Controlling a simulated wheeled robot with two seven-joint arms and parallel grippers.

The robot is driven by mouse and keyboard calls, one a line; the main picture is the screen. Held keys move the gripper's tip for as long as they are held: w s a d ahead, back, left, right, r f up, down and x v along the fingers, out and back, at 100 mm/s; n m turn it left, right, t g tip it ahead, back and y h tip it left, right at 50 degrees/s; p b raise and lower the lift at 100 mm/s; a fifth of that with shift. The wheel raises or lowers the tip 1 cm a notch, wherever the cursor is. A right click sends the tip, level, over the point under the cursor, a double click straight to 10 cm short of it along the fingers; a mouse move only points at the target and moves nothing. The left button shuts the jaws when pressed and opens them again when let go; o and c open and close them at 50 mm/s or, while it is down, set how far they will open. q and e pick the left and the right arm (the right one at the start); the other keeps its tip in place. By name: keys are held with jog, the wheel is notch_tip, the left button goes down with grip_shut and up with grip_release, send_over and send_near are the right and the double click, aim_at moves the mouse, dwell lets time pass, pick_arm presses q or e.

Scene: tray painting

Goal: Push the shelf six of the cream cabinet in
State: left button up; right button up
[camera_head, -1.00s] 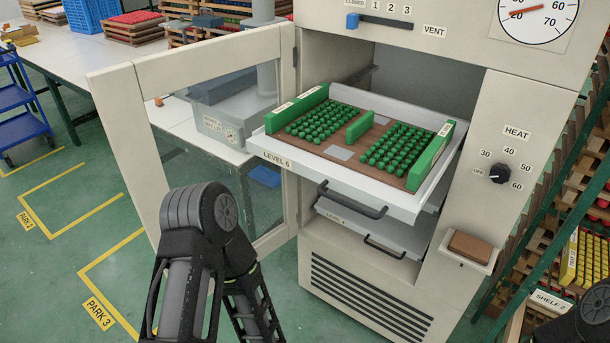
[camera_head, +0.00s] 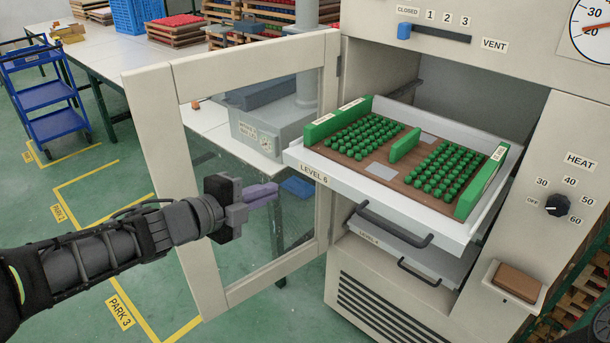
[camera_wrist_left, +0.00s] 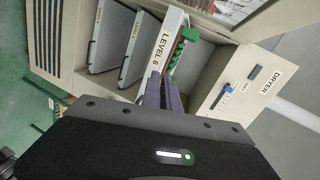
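The shelf labelled LEVEL 6 (camera_head: 318,176) sticks out of the cream cabinet (camera_head: 572,120) through its open front. It bears a brown board (camera_head: 381,172) with rows of green pieces and green blocks. Its label also shows in the left wrist view (camera_wrist_left: 162,48). My left gripper (camera_head: 276,193) is shut and empty, in front of the open glass door and left of the shelf in the head view. In the left wrist view its fingers (camera_wrist_left: 161,80) point toward the shelf's front. The head view shows a gap to the shelf.
The cabinet's door (camera_head: 165,150) stands open on the left. Lower shelves, one labelled LEVEL 4 (camera_head: 371,238), have dark handles (camera_head: 398,226). A white table (camera_head: 130,65) and a blue cart (camera_head: 47,97) stand behind. A brown block (camera_head: 517,281) sits in a holder at right.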

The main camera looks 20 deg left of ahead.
pick_arm(q)
jog(key=shift+s+d+f+m+g, duration=0.1)
jog(key=shift+d+f+m+g, duration=0.25)
jog(key=shift+m, duration=0.45)
grip_shut()
jog(key=shift+s+d+r, duration=0.1)
jog(key=shift+s, duration=0.05)
jog(key=b, duration=0.2)
send_near(324, 175)
notch_tip(324, 175, down, 3)
jog(key=w, duration=0.2)
jog(key=shift+w+d+r, duration=0.15)
jog(key=shift+w+d, duration=0.25)
jog(key=shift+w, duration=0.2)
jog(key=shift+w+d+r, duration=0.2)
jog(key=shift+w+d, duration=0.2)
jog(key=shift+w, duration=0.25)
jog(key=shift+w+d+p, duration=0.25)
jog(key=shift+w+p, duration=0.05)
jog(key=shift+w, duration=0.35)
